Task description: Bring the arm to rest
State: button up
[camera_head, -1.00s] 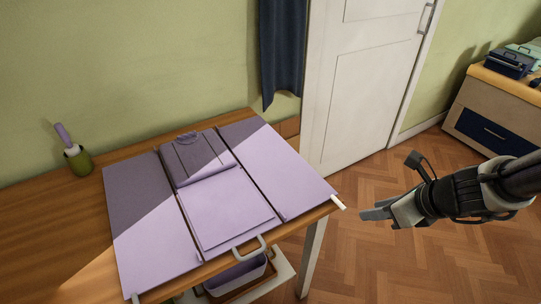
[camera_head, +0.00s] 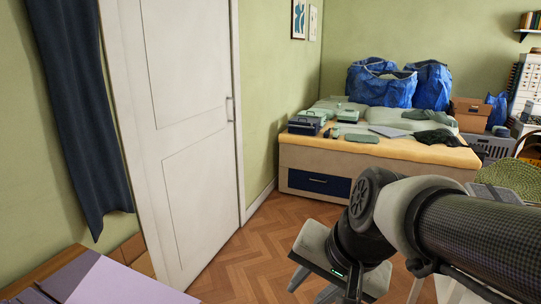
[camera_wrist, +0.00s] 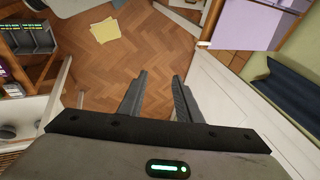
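My gripper (camera_head: 312,288) is low in the head view, right of centre, in front of the herringbone floor and clear of the furniture. My dark, thick arm reaches in from the right edge. In the wrist view, my gripper (camera_wrist: 160,77) has its two dark fingers apart, with only bare floor showing between them. Nothing is held.
A lilac folding board (camera_head: 110,285) lies on the table at lower left. A white door (camera_head: 185,130) stands behind it. A bed (camera_head: 380,150) with blue bags (camera_head: 385,85) is at the back. Yellow sheets (camera_wrist: 105,30) lie on the floor.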

jog(key=s+d+r+n+t+h, duration=0.1)
jog(key=s+d+r+n+h, duration=0.3)
jog(key=d, duration=0.4)
notch_tip(320, 180, up, 14)
jog(key=n+y+p, duration=0.1)
jog(key=p, duration=1.4)
jog(key=shift+s+a+r, duration=0.2)
jog(key=shift+s+a, duration=0.1)
jog(key=shift+s, duration=0.15)
